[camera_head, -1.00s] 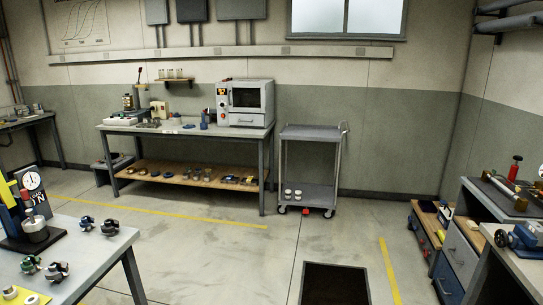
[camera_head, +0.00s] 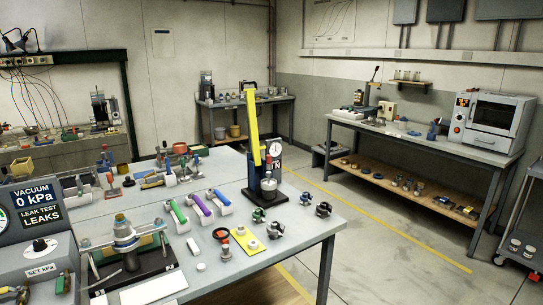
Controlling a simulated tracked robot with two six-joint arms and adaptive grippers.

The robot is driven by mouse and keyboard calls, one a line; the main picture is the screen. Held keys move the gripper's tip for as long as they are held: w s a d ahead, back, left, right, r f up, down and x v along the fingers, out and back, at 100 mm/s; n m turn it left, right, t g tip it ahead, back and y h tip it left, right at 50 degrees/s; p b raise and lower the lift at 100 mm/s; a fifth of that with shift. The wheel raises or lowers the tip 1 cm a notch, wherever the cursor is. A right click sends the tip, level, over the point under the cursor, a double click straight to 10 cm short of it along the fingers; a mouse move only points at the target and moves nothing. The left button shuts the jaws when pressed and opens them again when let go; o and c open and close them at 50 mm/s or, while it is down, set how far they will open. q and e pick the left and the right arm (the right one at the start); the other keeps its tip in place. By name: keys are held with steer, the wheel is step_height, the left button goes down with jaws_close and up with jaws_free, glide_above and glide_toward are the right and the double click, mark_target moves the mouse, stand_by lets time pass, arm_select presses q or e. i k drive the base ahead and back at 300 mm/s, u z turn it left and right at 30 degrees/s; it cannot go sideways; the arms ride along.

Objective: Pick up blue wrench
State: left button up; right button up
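I cannot make out a blue wrench for certain. The near workbench (camera_head: 225,240) holds several small tools and fittings. Neither of my grippers is in view.
A press with a yellow lever (camera_head: 252,125) and a dial stands on the bench. A vacuum leak-test unit (camera_head: 38,215) is at the left. Another bench (camera_head: 425,140) with an oven (camera_head: 492,122) stands at the right. The floor (camera_head: 385,250) between is clear.

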mark_target(226, 202)
steer(key=z, duration=0.35)
steer(key=i, duration=0.2)
steer(key=u, duration=1.15)
steer(key=k, duration=0.4)
steer(key=u, duration=0.65)
steer(key=i, duration=1.4)
steer(key=z, duration=0.35)
